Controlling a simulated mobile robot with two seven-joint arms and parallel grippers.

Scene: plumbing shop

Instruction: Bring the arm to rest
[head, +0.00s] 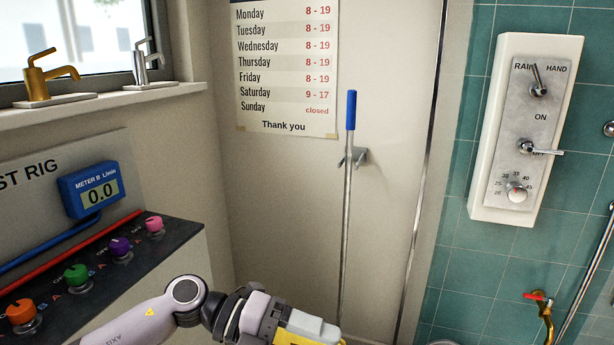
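My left arm comes in from the lower left along the bottom edge. Its wrist and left gripper (290,325) are low in the middle, in front of the wall and left of the lower end of a pole. A light grey and yellow part shows at the gripper end, cut off by the bottom edge. The fingertips do not show, so I cannot tell whether it is open or shut. My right gripper is not in view.
A test rig with a blue meter (92,189) reading 0.0 and several coloured knobs (77,274) stands at left. A blue-handled pole (347,200) hangs near a wall hook (358,156). A shower panel (522,125) is on the tiles at right, above a red-handled brass tap (541,302).

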